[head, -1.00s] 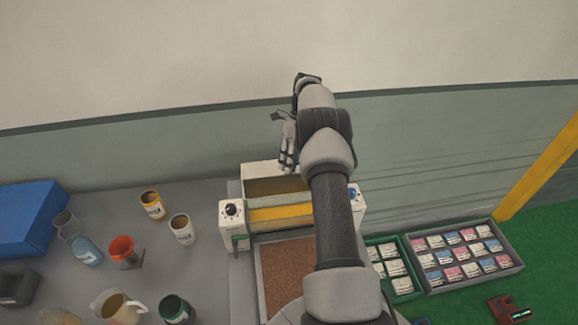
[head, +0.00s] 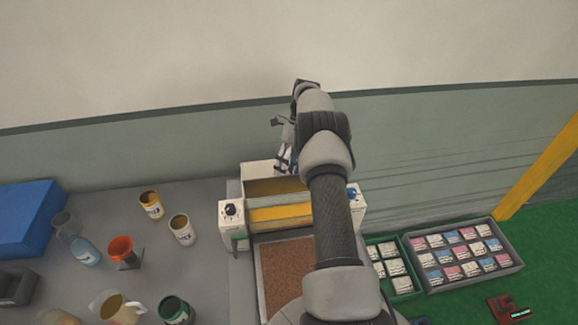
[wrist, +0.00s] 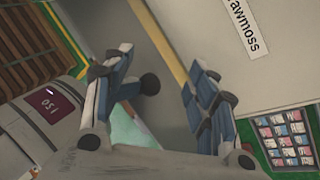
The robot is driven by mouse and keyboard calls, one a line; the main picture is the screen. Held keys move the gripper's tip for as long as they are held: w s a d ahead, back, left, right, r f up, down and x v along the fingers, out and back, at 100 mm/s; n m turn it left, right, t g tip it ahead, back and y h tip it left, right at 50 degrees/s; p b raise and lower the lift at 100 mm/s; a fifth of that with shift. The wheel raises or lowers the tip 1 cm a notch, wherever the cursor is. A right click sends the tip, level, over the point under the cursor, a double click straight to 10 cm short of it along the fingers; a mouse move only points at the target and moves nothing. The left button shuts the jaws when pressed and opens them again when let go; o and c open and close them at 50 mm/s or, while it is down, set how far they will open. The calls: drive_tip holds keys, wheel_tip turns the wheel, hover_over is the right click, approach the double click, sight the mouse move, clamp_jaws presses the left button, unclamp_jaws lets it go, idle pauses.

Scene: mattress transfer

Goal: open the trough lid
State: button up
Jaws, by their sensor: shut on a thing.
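In the wrist view a pale panel (wrist: 215,70) with a label ending "awmoss" fills the right side. My gripper (head: 283,158) is at the back edge of the trough, shut on the lid. The wrist view shows its fingers (wrist: 158,62) spaced apart; the exact contact is hidden.
A brown-filled tray (head: 285,275) lies in front of the trough. Cups, a jug (head: 115,308) and a blue box (head: 28,220) stand at left. Trays of small packets (head: 465,255) are at right. The wall (head: 150,150) is close behind.

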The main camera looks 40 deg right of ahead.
drive_tip(key=shift+s+d, duration=0.2)
wheel_tip(320, 180, up, 10)
drive_tip(key=shift+w+a, duration=0.2)
idle(0.4)
idle(0.5)
